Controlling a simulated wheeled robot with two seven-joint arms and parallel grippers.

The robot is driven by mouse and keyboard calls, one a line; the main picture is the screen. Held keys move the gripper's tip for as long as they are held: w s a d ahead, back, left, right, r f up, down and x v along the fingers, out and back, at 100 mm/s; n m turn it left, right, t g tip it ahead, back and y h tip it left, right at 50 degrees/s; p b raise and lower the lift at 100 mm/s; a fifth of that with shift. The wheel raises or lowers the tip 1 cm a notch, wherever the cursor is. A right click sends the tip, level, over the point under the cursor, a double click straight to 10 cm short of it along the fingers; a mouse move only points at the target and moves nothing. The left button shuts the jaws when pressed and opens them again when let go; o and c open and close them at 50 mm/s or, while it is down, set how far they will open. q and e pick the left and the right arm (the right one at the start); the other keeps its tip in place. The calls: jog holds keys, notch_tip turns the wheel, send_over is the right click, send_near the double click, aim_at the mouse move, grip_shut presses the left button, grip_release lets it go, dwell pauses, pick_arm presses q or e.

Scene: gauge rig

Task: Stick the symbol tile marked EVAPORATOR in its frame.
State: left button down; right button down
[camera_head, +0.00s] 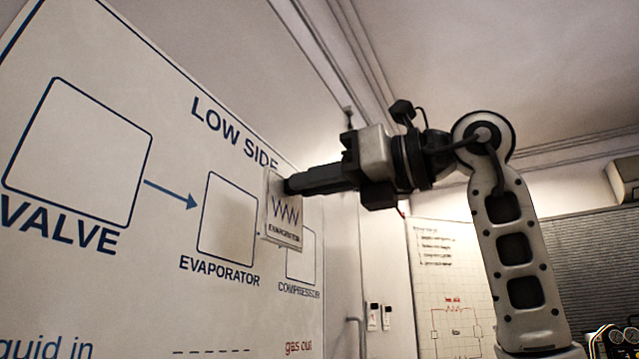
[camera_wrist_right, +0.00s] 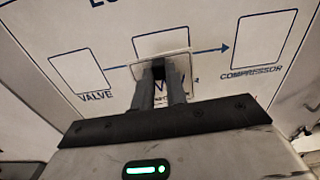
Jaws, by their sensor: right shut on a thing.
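The symbol tile marked EVAPORATOR (camera_head: 284,212) is a pale square with a blue zigzag. My right gripper (camera_head: 292,186) is shut on its upper edge and holds it upright near the board. The EVAPORATOR frame (camera_head: 226,220) is an empty blue outline on the white board, with its label below. In the head view the tile shows to the right of this frame, partly in front of the COMPRESSOR frame. In the right wrist view the tile (camera_wrist_right: 184,66) overlaps the lower part of the middle frame (camera_wrist_right: 162,41). Whether it touches the board, I cannot tell. My left gripper is not in view.
The VALVE frame (camera_head: 80,150) and the COMPRESSOR frame (camera_head: 301,262) on the board look empty. A blue arrow (camera_head: 171,194) points from VALVE to EVAPORATOR. A door handle (camera_head: 356,322) and a chart board (camera_head: 447,285) stand behind. The room left of my right arm, before the board, is clear.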

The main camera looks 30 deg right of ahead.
aim_at(286, 190)
jog(key=x, duration=0.4)
jog(key=shift+w+a+p, duration=0.1)
jog(key=shift+a+p, duration=0.1)
jog(key=shift+p, duration=0.2)
jog(key=shift+p+x, duration=0.3)
jog(key=shift+x, duration=1)
jog(key=shift+w, duration=0.1)
jog(key=shift+w+a, duration=0.35)
jog(key=shift+w, duration=0.2)
jog(key=c, duration=0.8)
grip_release()
jog(key=shift+o, duration=0.2)
